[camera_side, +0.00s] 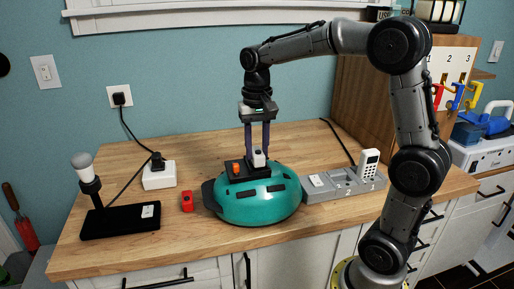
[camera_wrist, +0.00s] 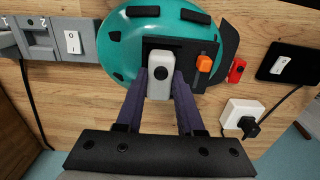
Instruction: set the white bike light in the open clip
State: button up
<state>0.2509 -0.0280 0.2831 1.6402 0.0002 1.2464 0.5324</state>
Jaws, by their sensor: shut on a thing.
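The white bike light (camera_side: 259,158) is a small upright block with a dark round button, seen clearly in the wrist view (camera_wrist: 160,58). My gripper (camera_side: 258,154) points straight down, with its two dark purple fingers closed on the light's sides; they also show in the wrist view (camera_wrist: 162,82). The light is at the right part of a black mount (camera_side: 248,175) on top of the teal helmet (camera_side: 262,204). An orange piece (camera_wrist: 204,63) stands on the mount beside the light. The light hides the clip under it, so I cannot tell whether it is seated.
A red light (camera_side: 187,202) lies left of the helmet. A grey numbered dock (camera_side: 334,189) with a white remote (camera_side: 369,161) stands to the right. A lamp on a black base (camera_side: 118,222) and a white plug box (camera_side: 159,175) are at left. The back middle counter is clear.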

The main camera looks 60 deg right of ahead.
jog(key=shift+f, duration=0.45)
dwell(1.1)
jog(key=o, duration=1.1)
jog(key=c, duration=0.4)
jog(key=shift+o, duration=0.2)
jog(key=shift+r, duration=0.1)
jog(key=shift+r, duration=3.9)
